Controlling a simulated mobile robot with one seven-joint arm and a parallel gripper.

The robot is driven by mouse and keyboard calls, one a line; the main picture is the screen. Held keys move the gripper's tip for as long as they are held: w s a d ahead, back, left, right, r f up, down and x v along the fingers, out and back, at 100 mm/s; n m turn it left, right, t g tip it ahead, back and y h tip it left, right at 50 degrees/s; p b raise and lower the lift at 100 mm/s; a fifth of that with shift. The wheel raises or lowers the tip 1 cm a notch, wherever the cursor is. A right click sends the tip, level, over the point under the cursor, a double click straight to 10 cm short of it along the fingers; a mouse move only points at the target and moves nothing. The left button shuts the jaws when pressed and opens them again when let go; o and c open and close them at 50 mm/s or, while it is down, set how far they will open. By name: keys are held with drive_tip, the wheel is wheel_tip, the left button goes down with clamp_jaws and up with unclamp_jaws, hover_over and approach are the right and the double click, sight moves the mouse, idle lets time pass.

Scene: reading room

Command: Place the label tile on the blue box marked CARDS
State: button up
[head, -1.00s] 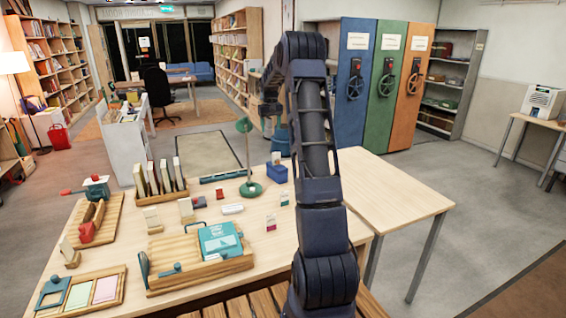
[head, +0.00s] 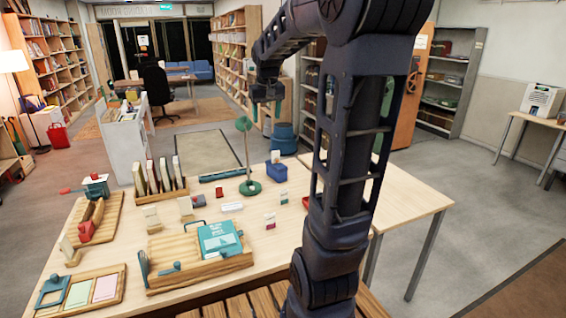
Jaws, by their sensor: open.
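A small blue box (head: 277,174) stands at the far right part of the wooden table, with a small pale upright piece (head: 275,157) at its top. I cannot read any marking on the box. A small white flat piece (head: 232,207) lies on the table left of the box. Two small upright label pieces, one with a teal base (head: 284,197) and one with a red base (head: 270,220), stand in front of the box. I cannot tell which is the label tile. My gripper (head: 266,108) is open, seemingly empty, raised above and beyond the blue box.
A green lamp (head: 249,187) stands just left of the blue box. A wooden holder with a teal book (head: 219,239), a file rack (head: 160,190) and a card tray (head: 85,290) fill the left side. A bare side table (head: 415,203) is at right.

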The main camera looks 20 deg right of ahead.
drive_tip(key=s+a+f+t, duration=0.1)
drive_tip(key=s+a+f, duration=0.1)
drive_tip(key=s, duration=1)
drive_tip(key=s+a+f, duration=0.2)
drive_tip(key=s+f, duration=0.2)
drive_tip(key=s, duration=0.8)
drive_tip(key=shift+s+f+t+y, duration=0.2)
drive_tip(key=shift+f+t+y, duration=0.1)
drive_tip(key=shift+t, duration=0.1)
